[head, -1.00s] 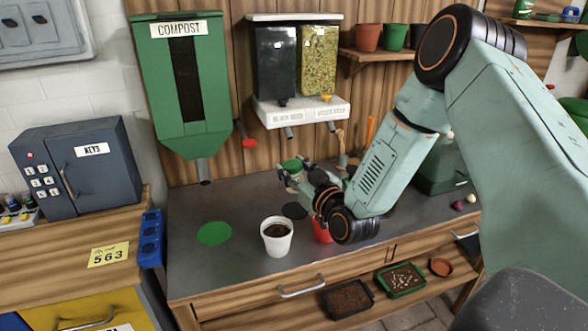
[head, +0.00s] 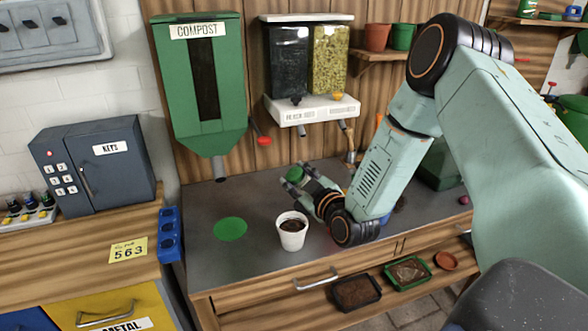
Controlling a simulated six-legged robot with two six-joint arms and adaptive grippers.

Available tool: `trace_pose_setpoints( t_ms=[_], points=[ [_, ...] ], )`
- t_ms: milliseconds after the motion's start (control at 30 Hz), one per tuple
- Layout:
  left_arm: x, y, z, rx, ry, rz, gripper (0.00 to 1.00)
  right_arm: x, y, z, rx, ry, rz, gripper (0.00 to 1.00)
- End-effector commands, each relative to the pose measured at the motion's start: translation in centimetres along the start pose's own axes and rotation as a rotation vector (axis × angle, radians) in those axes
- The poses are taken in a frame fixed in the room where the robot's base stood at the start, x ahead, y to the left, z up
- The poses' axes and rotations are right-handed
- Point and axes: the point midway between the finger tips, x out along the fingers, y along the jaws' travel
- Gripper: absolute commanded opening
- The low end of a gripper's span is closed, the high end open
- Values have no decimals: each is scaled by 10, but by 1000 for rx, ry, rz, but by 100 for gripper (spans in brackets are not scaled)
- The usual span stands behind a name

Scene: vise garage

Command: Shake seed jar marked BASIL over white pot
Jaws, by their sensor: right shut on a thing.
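The white pot (head: 291,235) stands on the grey bench top near its front edge, with dark soil inside. My right gripper (head: 297,178) is shut on a small jar with a green lid (head: 295,173), held behind and above the white pot in the picture. The jar is partly covered by the fingers, and no BASIL label can be read on it. I cannot tell whether the jar is tilted. My left gripper is not in view.
A green disc (head: 230,229) lies left of the pot. The compost hopper (head: 205,90) and a two-bin dispenser (head: 308,65) hang behind. Trays of soil (head: 355,292) and seedlings (head: 408,272) sit on the lower shelf. My right arm hides the bench's right part.

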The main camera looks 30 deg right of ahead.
Motion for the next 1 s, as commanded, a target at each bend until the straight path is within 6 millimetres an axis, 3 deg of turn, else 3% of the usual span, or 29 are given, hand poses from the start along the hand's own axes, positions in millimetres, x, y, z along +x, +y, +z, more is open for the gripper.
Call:
trace_pose_setpoints(
  t_ms=[533,1000],
  points=[
    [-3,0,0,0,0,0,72,3,-18,28,-651,-116,-7,8],
    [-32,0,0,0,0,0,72,4,-27,44,-1148,-205,-9,8]
  ],
)
